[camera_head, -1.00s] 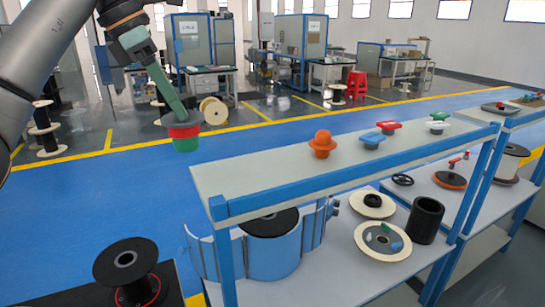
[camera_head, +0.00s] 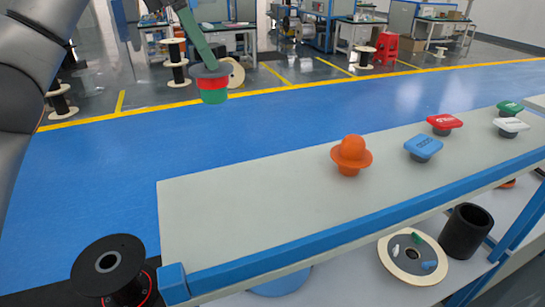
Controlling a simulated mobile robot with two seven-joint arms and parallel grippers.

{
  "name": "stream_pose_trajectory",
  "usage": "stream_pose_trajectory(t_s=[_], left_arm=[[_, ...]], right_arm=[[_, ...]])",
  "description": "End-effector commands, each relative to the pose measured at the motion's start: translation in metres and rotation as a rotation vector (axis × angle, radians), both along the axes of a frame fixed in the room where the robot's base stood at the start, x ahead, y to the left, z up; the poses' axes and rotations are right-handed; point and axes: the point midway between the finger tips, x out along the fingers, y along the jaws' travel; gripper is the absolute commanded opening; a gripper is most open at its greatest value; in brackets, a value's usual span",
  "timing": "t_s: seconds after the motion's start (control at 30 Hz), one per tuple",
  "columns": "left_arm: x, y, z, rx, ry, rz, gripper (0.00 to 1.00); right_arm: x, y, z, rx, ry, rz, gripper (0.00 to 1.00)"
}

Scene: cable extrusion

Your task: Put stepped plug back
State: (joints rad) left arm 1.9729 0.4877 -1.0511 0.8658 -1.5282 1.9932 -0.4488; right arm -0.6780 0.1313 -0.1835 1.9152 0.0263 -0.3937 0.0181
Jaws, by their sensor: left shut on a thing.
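The stepped plug (camera_head: 213,90) has a grey disc on top, a red band and a green lower part. It hangs roughly upright in the air, behind and above the far left part of the grey shelf top (camera_head: 250,225), apart from it. My left gripper (camera_head: 209,65) is shut on the plug from above; its green fingers reach down to the grey disc. The exact finger contact is too small to tell. My right gripper is not in view.
An orange domed plug (camera_head: 351,155), a blue cap (camera_head: 423,147), a red cap (camera_head: 444,123) and white (camera_head: 510,126) and green (camera_head: 509,107) caps stand on the shelf top. Its left half is bare. A black spool (camera_head: 108,262) stands at lower left.

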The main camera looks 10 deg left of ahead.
Motion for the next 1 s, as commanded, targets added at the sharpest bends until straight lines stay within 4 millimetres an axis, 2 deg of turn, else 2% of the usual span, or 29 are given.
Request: stream_pose_trajectory(t_s=[0.03,0.17,0.37,0.5,0.83,1.0], left_arm=[[-0.004,-0.008,-0.009,0.001,-0.002,-0.006,0.00],[-0.016,-0.034,-0.022,0.002,-0.003,-0.008,0.00],[-0.037,-0.077,-0.042,0.001,-0.002,-0.008,0.00],[-0.045,-0.095,-0.068,0.001,0.001,-0.004,0.00],[-0.056,-0.117,-0.096,-0.001,0.000,-0.002,0.00],[-0.056,-0.116,-0.120,-0.002,0.001,0.001,0.00]], right_arm=[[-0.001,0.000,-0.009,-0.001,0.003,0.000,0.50],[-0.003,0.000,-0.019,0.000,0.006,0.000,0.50],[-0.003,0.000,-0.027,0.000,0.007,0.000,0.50],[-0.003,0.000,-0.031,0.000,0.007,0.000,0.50],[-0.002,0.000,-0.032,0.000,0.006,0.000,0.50],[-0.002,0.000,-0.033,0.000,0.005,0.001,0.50]])
